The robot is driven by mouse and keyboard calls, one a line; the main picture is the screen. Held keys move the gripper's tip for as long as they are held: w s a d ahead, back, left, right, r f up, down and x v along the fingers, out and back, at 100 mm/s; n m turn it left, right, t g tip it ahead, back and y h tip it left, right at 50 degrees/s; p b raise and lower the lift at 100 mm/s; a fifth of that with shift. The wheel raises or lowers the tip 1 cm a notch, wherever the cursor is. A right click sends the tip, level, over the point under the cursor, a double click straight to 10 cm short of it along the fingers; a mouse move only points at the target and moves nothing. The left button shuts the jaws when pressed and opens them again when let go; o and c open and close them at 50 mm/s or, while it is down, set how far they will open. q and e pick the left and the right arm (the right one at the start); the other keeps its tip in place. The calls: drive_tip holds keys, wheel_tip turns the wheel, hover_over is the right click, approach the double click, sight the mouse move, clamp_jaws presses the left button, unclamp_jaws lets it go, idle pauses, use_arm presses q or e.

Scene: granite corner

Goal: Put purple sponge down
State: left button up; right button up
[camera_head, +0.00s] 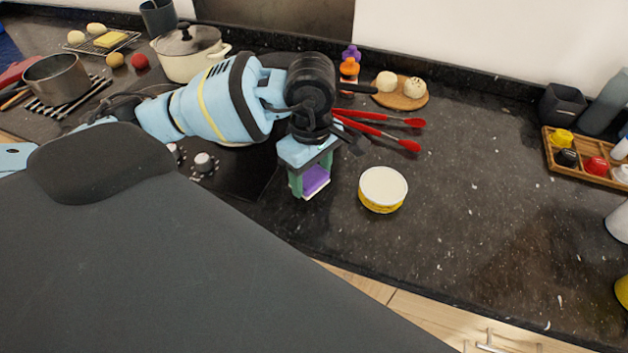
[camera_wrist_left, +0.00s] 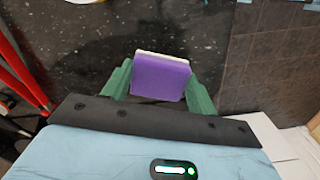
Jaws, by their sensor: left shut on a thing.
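The purple sponge (camera_head: 315,180) has a pale layer on one side. It is between the green fingers of my left gripper (camera_head: 311,183), which is shut on it. In the left wrist view the sponge (camera_wrist_left: 161,77) shows between both fingertips (camera_wrist_left: 160,85), with its pale edge at the far side. The gripper points down over the granite counter (camera_head: 470,205), near its front edge and beside the dark hob. I cannot tell whether the sponge touches the surface. My right gripper is not in view.
A round yellow-and-white tin (camera_head: 383,190) stands just right of the gripper. Red-handled utensils (camera_head: 385,130) lie behind it. A round board (camera_head: 402,97) with pale balls is farther back. A wooden tray (camera_head: 585,158) is at right. The counter between tin and tray is clear.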

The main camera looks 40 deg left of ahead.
sight(314, 174)
use_arm(q)
drive_tip(key=shift+w, duration=0.1)
drive_tip(key=shift+w+d, duration=0.1)
drive_tip(key=shift+w, duration=0.25)
wheel_tip(314, 174, down, 4)
drive_tip(key=shift+r, duration=0.25)
drive_tip(key=shift+f, duration=0.2)
drive_tip(key=shift+f, duration=0.1)
drive_tip(key=o, duration=1)
drive_tip(key=shift+o, duration=0.2)
